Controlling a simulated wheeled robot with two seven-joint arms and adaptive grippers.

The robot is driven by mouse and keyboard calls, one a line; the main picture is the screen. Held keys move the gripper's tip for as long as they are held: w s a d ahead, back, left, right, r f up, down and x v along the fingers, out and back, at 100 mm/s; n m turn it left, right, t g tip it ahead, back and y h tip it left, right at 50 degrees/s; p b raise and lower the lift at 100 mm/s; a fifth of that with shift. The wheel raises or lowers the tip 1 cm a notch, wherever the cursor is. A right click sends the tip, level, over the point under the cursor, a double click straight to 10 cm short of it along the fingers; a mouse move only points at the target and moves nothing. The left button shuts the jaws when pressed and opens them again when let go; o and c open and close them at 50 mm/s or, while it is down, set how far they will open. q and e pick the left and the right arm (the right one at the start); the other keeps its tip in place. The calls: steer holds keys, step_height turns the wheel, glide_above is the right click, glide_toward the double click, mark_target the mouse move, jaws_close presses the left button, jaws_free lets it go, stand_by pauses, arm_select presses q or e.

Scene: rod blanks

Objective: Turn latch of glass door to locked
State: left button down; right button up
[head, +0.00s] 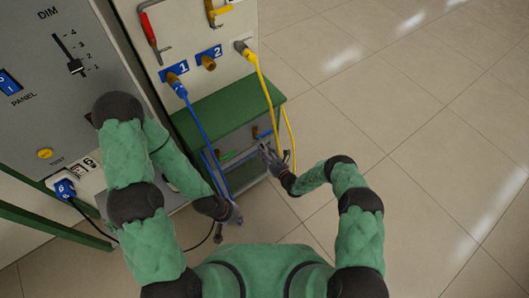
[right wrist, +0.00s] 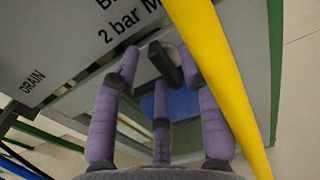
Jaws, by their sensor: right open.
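A green-topped cabinet (head: 228,106) stands low against the panel, and its front, with the glass door, is seen steeply from above. In the right wrist view a dark, bar-shaped piece (right wrist: 164,65), which looks like the latch, lies between the fingertips of my right gripper (right wrist: 158,72). The fingers are spread around it; I cannot tell whether they touch it. Whether the latch is locked is unclear. In the head view my right gripper (head: 268,151) is at the cabinet's front right. My left gripper (head: 234,216) hangs lower and left of it, its fingers too small to read.
A yellow hose (head: 265,85) hangs down close beside my right gripper and crosses the right wrist view (right wrist: 215,75). A blue hose (head: 200,135) hangs from port 1 in front of the cabinet. Floor to the right is clear.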

jaws_close()
steer(key=shift+n, duration=0.3)
steer(key=shift+f+n, duration=0.2)
steer(key=shift+n, duration=2.65)
steer(key=shift+f+n, duration=0.15)
steer(key=shift+n, duration=2.75)
steer(key=shift+f+n, duration=0.2)
steer(key=shift+n, duration=2.65)
